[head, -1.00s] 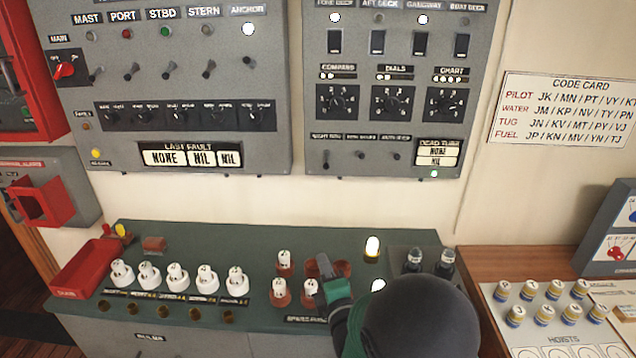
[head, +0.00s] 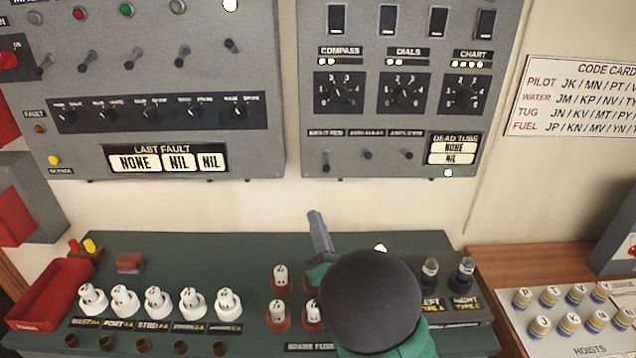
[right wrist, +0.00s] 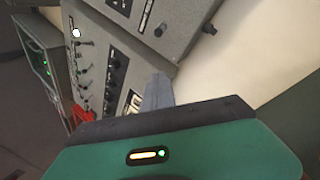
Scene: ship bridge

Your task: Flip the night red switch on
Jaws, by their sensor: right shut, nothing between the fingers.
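The night red switch (head: 326,168) is a small dark toggle under the "NIGHT RED" label, at the lower left of the right-hand grey panel (head: 470,120) in the head view. Its lever appears to point down. My right gripper (head: 315,216) is shut and empty, below the switch and in front of the cream wall, apart from the panel. My dark round arm part hides some of the bench behind it. In the right wrist view the gripper's grey fingers (right wrist: 157,92) point toward the panels. My left gripper is not in view.
Two similar toggles (head: 367,154) stand right of the switch, with rotary dials (head: 338,93) above. The green bench top (head: 190,255) below carries white fuses (head: 190,303), a red tray (head: 50,295) and dark tubes (head: 430,272).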

